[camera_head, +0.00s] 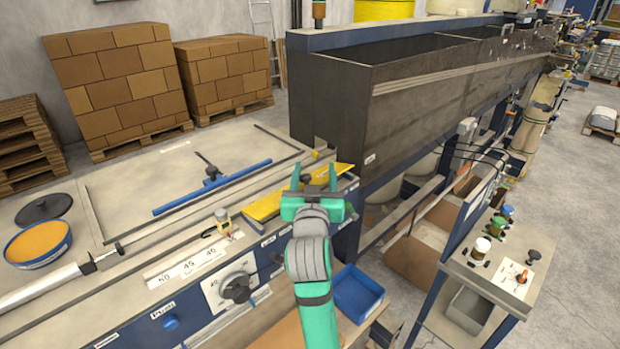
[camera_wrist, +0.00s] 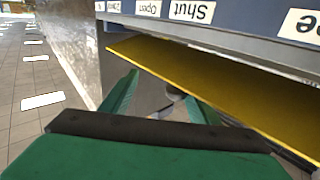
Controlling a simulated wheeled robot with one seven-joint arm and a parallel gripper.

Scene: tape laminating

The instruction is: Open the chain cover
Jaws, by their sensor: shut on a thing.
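The chain cover, a long yellow plate (camera_head: 265,206), lies along the front edge of the machine in the head view. It also shows in the wrist view as a yellow slanting sheet (camera_wrist: 225,88). My green gripper (camera_head: 314,173) is at the right part of the cover, with its fingers on either side of a spot at the machine edge. In the wrist view my gripper (camera_wrist: 162,95) reaches to the cover's edge. It is shut on the cover, though the exact contact is hard to see.
A control panel with a black knob (camera_head: 236,288) is on the machine front, left of my arm. A blue bin (camera_head: 357,294) stands below. A dark tank (camera_head: 400,110) rises behind. Labels reading Shut (camera_wrist: 188,11) and Open (camera_wrist: 148,8) appear upside down in the wrist view.

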